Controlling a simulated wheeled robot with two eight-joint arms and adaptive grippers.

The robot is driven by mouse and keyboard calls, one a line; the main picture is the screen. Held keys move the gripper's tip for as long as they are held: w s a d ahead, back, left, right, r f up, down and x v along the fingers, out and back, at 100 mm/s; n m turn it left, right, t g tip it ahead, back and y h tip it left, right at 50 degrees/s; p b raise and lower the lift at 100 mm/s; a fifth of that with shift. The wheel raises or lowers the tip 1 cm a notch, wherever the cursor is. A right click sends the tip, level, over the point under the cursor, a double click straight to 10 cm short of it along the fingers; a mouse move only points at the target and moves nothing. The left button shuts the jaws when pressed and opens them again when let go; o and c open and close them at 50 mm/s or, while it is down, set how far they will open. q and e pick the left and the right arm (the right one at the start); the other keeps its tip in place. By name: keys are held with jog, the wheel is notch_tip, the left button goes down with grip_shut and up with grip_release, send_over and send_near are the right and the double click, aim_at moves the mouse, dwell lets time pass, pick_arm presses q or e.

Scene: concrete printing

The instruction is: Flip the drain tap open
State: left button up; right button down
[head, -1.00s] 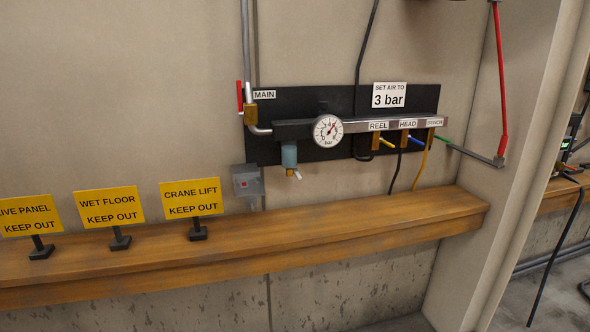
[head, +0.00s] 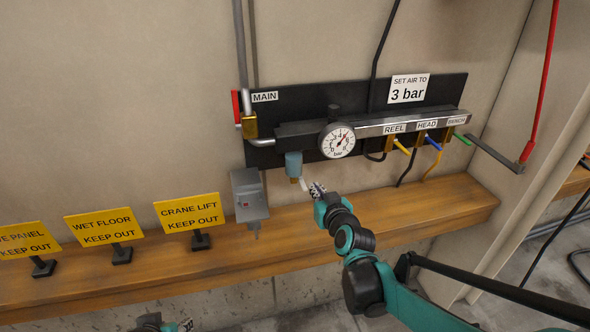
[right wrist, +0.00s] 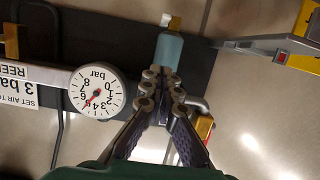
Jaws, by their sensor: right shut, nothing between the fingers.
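The drain tap is a small white lever (head: 304,185) on a brass fitting (head: 294,180) under the blue-grey bowl (head: 293,162) of the air unit. In the head view the lever points down and right. In the right wrist view, turned upside down, the lever (right wrist: 165,19) and bowl (right wrist: 168,50) are beyond my fingers. My right gripper (head: 317,189) is shut and empty, just right of the lever; I cannot tell if they touch. It also shows in the right wrist view (right wrist: 165,75). My left gripper (head: 187,325) barely shows at the bottom edge; its jaws are unclear.
A pressure gauge (head: 337,140) and the coloured REEL, HEAD and BENCH levers are to the right. A red MAIN lever (head: 236,105) is at the left. A grey box (head: 249,195) hangs left of the tap. Below runs a wooden ledge (head: 400,210) with yellow signs (head: 188,212).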

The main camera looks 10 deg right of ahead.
jog(key=shift+r, duration=0.1)
jog(key=b, duration=0.2)
send_over(302, 183)
jog(key=s, duration=0.4)
notch_tip(302, 183, down, 2)
notch_tip(302, 183, down, 4)
jog(key=shift+w+d+r+b, duration=0.15)
jog(key=shift+r+b, duration=0.05)
jog(key=shift+b, duration=0.15)
jog(key=shift+f, duration=0.45)
